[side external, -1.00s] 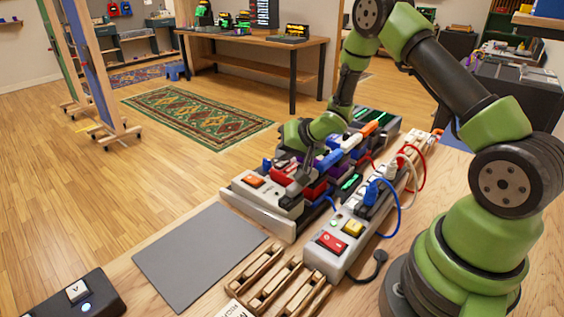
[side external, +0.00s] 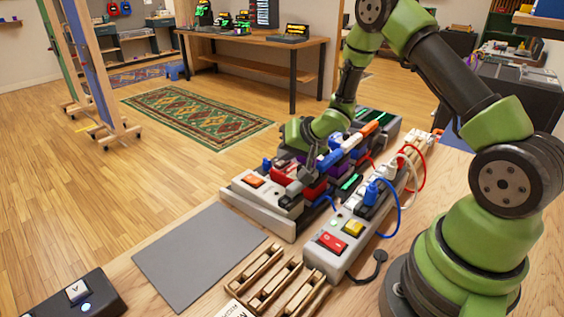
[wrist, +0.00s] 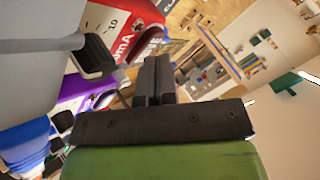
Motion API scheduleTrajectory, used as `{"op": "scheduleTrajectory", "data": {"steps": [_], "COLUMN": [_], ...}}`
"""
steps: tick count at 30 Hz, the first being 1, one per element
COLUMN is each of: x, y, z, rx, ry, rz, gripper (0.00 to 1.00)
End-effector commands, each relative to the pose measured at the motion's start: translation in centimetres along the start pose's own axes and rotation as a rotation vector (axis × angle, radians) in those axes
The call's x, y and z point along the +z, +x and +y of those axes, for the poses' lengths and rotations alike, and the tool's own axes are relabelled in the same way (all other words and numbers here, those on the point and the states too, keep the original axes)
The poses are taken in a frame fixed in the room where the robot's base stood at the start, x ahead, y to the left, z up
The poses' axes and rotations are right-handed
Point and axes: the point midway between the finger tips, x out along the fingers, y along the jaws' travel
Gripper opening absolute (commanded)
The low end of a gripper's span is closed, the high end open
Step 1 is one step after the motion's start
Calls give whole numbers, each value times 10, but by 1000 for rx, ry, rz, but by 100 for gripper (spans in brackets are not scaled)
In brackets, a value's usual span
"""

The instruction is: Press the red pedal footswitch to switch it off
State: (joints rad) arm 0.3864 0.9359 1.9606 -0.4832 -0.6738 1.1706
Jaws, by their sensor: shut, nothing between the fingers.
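Several coloured pedals stand in a row on a grey board (side external: 262,212) in the side view. Red pedal surfaces (side external: 315,190) show near its front half, partly covered by my gripper and other pedals. My gripper (side external: 297,184) points down among these pedals, and its fingers look shut and empty. In the wrist view the shut fingertips (wrist: 153,62) are in front of a red pedal (wrist: 128,22) with white lettering. Its footswitch cannot be made out clearly, and I cannot tell whether the fingers touch the pedal.
A grey power strip (side external: 318,257) with a red rocker (side external: 332,242), a yellow button (side external: 353,228) and plugged cables runs beside the board. A purple surface (wrist: 80,103) lies close by in the wrist view. A bare grey mat (side external: 198,255) lies in front.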

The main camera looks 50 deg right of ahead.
Motion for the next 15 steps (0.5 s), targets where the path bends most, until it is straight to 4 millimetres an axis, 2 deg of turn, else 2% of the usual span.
{"op": "scheduleTrajectory", "data": {"steps": [10, 15], "x": [-4, -12], "y": [-2, -12], "z": [-3, -10], "rx": [-4, -6], "ry": [2, 2], "rz": [10, 13], "gripper": [0, 0]}}
